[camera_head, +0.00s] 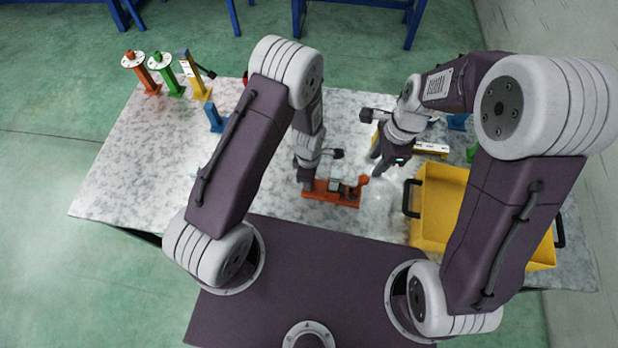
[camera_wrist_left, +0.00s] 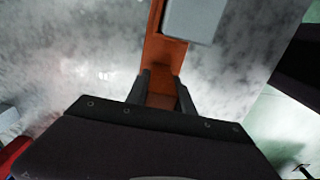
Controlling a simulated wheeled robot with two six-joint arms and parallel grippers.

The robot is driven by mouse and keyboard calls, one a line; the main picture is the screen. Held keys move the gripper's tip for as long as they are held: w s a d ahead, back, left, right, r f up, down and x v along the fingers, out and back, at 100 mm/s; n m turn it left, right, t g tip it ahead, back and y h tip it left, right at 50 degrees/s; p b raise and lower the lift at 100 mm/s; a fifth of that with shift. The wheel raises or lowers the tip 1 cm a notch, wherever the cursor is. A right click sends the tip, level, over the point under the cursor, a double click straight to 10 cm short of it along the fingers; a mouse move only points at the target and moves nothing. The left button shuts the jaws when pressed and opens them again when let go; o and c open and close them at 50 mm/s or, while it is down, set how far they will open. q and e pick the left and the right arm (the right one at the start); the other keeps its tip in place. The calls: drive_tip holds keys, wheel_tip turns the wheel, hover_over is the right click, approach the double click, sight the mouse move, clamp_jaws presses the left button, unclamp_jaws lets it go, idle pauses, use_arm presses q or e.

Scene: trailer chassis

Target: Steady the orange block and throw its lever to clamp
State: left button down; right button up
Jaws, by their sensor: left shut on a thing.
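The orange block (camera_head: 332,198) lies on the marbled table in front of my base. It is a long low piece with a grey part (camera_head: 336,186) on top and a raised orange-red piece, perhaps the lever, at its right end (camera_head: 361,182). My left gripper (camera_head: 307,185) is shut on the block's left end. In the left wrist view its fingers (camera_wrist_left: 165,90) sit on both sides of the orange bar (camera_wrist_left: 163,60), with the grey part (camera_wrist_left: 193,18) beyond. My right gripper (camera_head: 380,163) is open and empty, above the table to the block's upper right.
A yellow bin (camera_head: 432,190) with dark handles stands right of the block. Orange, green and yellow posts (camera_head: 168,75) stand at the table's far left corner. A blue piece (camera_head: 214,118) stands nearer. A yellow piece (camera_head: 430,149) lies behind the bin. The table's left front is clear.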

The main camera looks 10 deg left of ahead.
idle(0.7)
clamp_jaws()
drive_tip(key=w+a+r+n+g, duration=0.1)
drive_tip(key=w+a+n, duration=0.1)
drive_tip(key=n, duration=1)
drive_tip(key=w+a+n+g, duration=0.1)
drive_tip(key=w+a+n, duration=0.2)
drive_tip(key=n, duration=0.9)
drive_tip(key=shift+w+a+r+n+h, duration=0.3)
drive_tip(key=shift+w+a+r+h, duration=0.1)
drive_tip(key=shift+w, duration=0.65)
drive_tip(key=shift+f, duration=0.1)
